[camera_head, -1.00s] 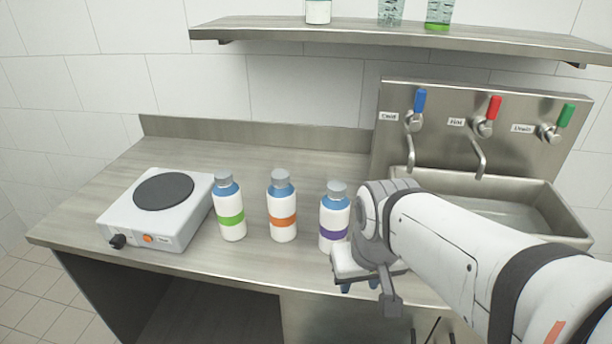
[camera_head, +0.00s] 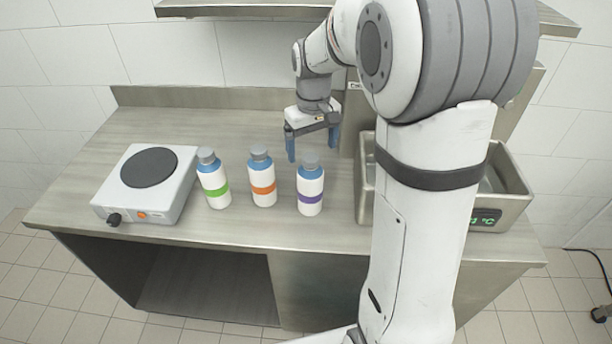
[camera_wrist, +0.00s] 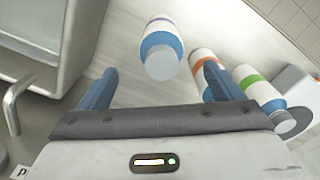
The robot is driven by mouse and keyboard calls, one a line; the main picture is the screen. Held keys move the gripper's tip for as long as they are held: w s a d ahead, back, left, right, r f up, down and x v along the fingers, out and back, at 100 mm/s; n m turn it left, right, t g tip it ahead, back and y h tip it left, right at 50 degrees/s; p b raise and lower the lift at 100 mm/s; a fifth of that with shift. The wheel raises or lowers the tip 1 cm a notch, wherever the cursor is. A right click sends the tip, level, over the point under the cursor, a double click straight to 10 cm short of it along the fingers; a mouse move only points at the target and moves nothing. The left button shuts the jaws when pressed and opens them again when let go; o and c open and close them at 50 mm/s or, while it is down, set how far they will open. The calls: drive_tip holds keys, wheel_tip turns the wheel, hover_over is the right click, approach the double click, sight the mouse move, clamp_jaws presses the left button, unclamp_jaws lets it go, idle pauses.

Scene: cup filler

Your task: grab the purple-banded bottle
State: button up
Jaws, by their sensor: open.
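The purple-banded bottle (camera_head: 310,187) stands upright on the counter, at the right end of a row of three white bottles with blue shoulders and grey caps. My gripper (camera_head: 312,150) is open and empty above the counter, behind this bottle in the head view. In the wrist view the purple-banded bottle (camera_wrist: 161,50) lies ahead, between the lines of the two blue fingers (camera_wrist: 155,82) and beyond the palm. Its cap faces the camera and a sliver of the purple band shows. I cannot tell the exact gap between fingers and bottle.
The orange-banded bottle (camera_head: 262,178) stands close to the left, with the green-banded bottle (camera_head: 213,180) beyond it. A hot plate (camera_head: 147,190) sits further left. The counter behind the bottles is clear.

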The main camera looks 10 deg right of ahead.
sight(310, 158)
drive_tip(key=f+p, duration=0.1)
drive_tip(key=f, duration=0.6)
drive_tip(key=shift+w+a+f+p, duration=0.15)
drive_tip(key=shift+w+p, duration=0.05)
drive_tip(key=shift+p, duration=0.15)
clamp_jaws()
idle(0.5)
